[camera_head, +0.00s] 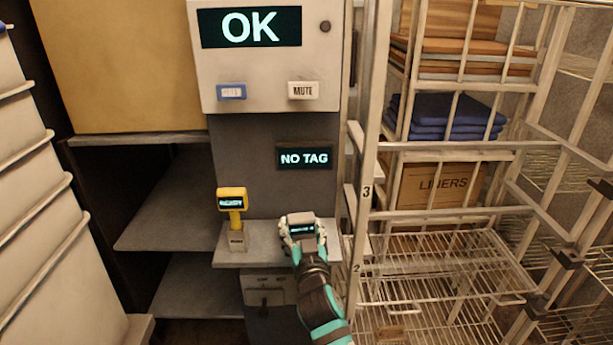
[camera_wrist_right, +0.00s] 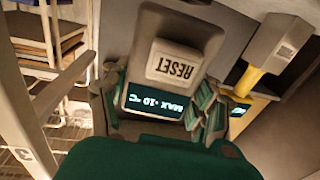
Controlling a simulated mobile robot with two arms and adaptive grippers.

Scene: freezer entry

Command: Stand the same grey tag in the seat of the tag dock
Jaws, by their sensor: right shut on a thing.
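The grey tag (camera_head: 299,218) is in my right gripper (camera_head: 303,240), above or at the small grey shelf (camera_head: 258,259). In the right wrist view the tag (camera_wrist_right: 200,28) shows a RESET button and a lit screen reading "MAX -10 °C", upside down in the picture. The fingers of my right gripper (camera_wrist_right: 158,108) press on its two sides. A "NO TAG" display (camera_head: 304,157) is lit on the dark panel behind the shelf. I cannot make out the dock's seat, or whether the tag touches the shelf. My left gripper is out of view.
A yellow handheld device (camera_head: 231,197) stands in a grey holder (camera_head: 237,241) left of the tag. Above is a white box with an "OK" screen (camera_head: 251,27) and a MUTE button (camera_head: 303,90). A wire rack cart (camera_head: 440,266) stands close on the right.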

